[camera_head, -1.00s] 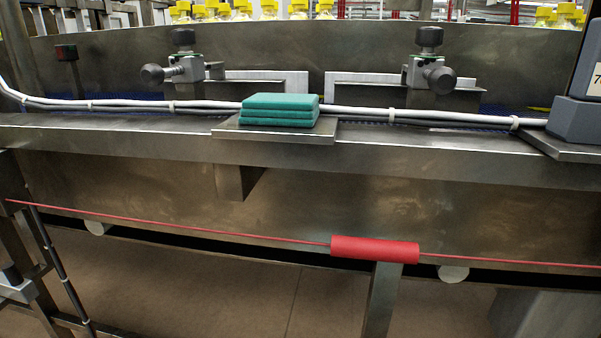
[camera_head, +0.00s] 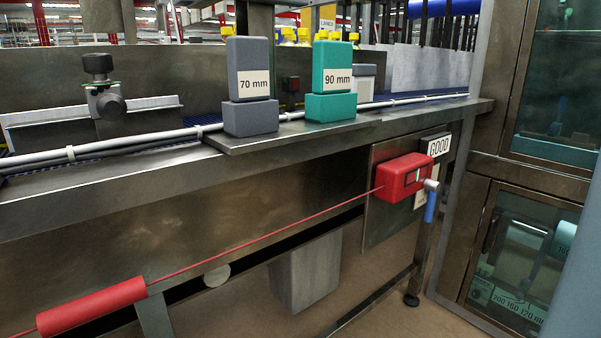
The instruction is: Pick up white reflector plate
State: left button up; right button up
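I cannot make out a plate that is clearly the white reflector plate. A small pale plate-like part (camera_head: 366,84) stands behind the teal block, partly hidden by it; I cannot tell what it is. A long whitish rail (camera_head: 155,103) lies along the conveyor at the left. Neither of my grippers shows in this view.
A grey "70 mm" block (camera_head: 250,116) and a teal "90 mm" block (camera_head: 331,106) stand on a steel shelf (camera_head: 290,133). A red switch box (camera_head: 403,177) with a blue-handled part hangs below the ledge. A red pull cord with a red sleeve (camera_head: 92,305) runs left. A glazed cabinet (camera_head: 474,170) stands right.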

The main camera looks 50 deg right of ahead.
aim_at(363, 74)
jog(key=z, duration=1.75)
